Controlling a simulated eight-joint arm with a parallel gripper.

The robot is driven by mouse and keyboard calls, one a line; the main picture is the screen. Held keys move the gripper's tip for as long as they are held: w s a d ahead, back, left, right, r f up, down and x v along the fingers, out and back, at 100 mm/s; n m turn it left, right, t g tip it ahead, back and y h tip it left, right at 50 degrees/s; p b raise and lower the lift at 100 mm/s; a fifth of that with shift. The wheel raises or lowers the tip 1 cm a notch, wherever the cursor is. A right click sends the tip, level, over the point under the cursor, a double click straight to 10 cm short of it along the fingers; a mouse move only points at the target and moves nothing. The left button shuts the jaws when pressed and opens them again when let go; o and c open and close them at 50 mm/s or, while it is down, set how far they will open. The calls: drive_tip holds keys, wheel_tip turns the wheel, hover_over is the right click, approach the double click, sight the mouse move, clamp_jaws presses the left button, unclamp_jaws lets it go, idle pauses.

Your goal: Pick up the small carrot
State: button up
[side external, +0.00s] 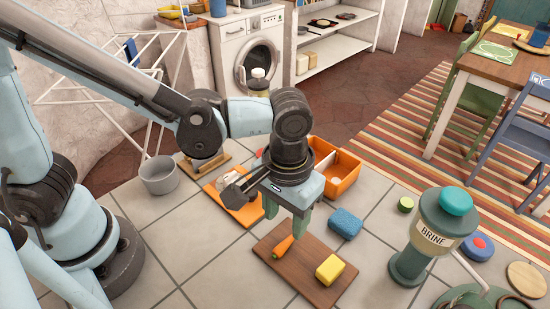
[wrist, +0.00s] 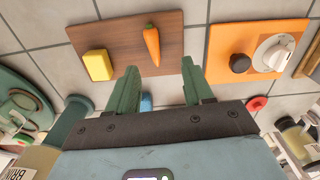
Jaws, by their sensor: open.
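The small orange carrot (side external: 283,246) with a green top lies on a brown wooden board (side external: 311,290). In the wrist view the carrot (wrist: 152,46) lies on the board (wrist: 114,33), just beyond my gripper and between the lines of its two fingers. My gripper (side external: 299,230) points down near the carrot, and its green fingers (wrist: 158,85) are apart with nothing between them on the board. The carrot looks untouched. The exact height of the fingertips above the board is hard to tell.
A yellow block (side external: 330,269) shares the board. A blue sponge (side external: 345,223), an orange bin (side external: 345,173) and a green BRINE dispenser (side external: 430,240) stand nearby. An orange board (wrist: 218,38) with a white dial-like object (wrist: 274,52) lies beside the wooden board. Bare tile surrounds the board's front.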

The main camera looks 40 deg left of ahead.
sight(284, 243)
drive_tip(key=f, duration=0.3)
drive_tip(key=s+d+f, duration=0.1)
drive_tip(key=shift+f, duration=0.15)
drive_tip(key=shift+a+f, duration=0.1)
drive_tip(key=shift+f, duration=0.35)
clamp_jaws()
